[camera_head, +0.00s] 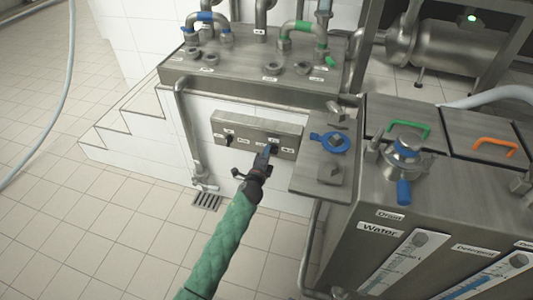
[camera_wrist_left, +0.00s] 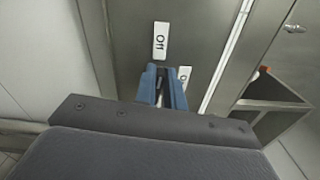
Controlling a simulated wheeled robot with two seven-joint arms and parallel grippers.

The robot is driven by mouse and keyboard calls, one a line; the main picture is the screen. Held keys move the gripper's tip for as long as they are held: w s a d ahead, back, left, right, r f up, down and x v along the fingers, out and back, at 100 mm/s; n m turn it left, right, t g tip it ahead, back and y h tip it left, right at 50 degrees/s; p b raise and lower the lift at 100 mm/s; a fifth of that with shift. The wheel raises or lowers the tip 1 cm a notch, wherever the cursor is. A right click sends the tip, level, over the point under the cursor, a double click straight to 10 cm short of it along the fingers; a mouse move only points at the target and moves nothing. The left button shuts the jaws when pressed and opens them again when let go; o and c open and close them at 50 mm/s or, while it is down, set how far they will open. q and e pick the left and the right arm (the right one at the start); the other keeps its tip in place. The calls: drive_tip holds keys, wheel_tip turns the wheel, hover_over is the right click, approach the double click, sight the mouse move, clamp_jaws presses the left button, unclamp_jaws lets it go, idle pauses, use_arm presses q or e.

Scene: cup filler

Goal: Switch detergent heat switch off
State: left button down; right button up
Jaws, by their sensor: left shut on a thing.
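A grey metal switch box (camera_head: 290,140) is fixed to the white tiled wall below the pipe bench. It carries a dark switch (camera_head: 228,141) on its left half and another switch at its right half, each with small white labels too small to read in the head view. My left gripper (camera_head: 266,154) is at the right-half switch, its blue fingers closed on that switch and mostly hiding it. The switch's exact position is hidden between the fingers. My right gripper is not in view.
A metal bench with pipes and valves (camera_head: 255,75) stands above the box.

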use_arm(q)
drive_tip(key=shift+a+f+n, duration=0.1)
drive_tip(key=shift+f+n, duration=0.1)
drive_tip(key=shift+n, duration=0.5)
drive_tip(key=c, duration=1.5)
unclamp_jaws()
drive_tip(key=shift+s, duration=0.1)
drive_tip(key=shift+v, duration=3.85)
